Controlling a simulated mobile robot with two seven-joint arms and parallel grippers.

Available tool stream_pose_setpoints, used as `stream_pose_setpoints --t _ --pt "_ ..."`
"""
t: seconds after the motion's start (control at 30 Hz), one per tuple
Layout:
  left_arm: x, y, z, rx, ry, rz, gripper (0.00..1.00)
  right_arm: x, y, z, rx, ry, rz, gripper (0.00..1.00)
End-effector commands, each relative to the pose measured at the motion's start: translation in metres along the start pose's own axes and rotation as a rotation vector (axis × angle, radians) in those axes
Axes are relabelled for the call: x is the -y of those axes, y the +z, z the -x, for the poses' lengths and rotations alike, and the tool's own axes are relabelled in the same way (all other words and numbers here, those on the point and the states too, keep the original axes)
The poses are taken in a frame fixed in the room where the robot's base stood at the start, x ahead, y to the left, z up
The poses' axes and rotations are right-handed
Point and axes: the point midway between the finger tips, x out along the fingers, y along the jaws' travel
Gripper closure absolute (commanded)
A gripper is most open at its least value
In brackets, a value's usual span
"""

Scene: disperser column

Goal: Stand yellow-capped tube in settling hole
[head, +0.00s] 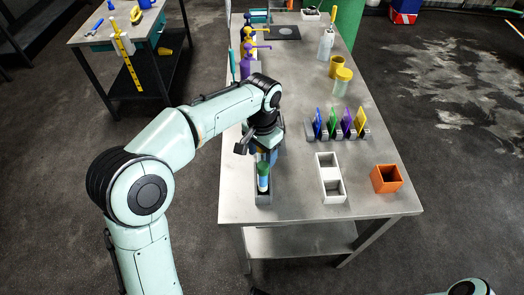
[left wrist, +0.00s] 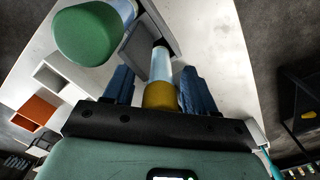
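The yellow-capped tube shows in the left wrist view, its yellow cap (left wrist: 161,95) nearest the camera and its pale blue body running away to a dark end. My left gripper (left wrist: 159,80) has one blue finger on each side of it, with a narrow gap visible on the left. In the head view my left gripper (head: 262,150) is low over a grey narrow holder (head: 264,199) and hides the yellow cap. A green-capped tube (head: 263,181) stands in the holder's near part; its green cap (left wrist: 88,34) looms large in the left wrist view. I cannot identify the settling hole. My right gripper is out of view.
A white two-compartment box (head: 322,160) and an orange open box (head: 387,178) stand to the right. The table's near right corner is clear.

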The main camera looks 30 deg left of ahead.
Motion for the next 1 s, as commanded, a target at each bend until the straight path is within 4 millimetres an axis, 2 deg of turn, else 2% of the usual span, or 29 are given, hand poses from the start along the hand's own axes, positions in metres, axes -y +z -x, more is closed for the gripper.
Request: stream_pose_setpoints --t 0.2,0.33,0.7,0.83,1.0 --pt "0.0 0.0 0.002 0.0 0.0 0.0 0.44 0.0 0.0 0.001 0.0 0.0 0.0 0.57" --pt "0.0 -0.001 0.014 -0.003 0.0 -0.001 0.44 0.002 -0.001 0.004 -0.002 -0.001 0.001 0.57" --pt "0.0 -0.001 0.093 -0.005 -0.001 0.0 0.44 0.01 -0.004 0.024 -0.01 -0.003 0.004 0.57" --pt "0.0 -0.001 0.112 -0.002 0.0 -0.001 0.44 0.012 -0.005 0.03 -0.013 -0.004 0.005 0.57" --pt "0.0 0.0 0.124 0.0 0.0 -0.001 0.44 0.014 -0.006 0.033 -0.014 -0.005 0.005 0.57"
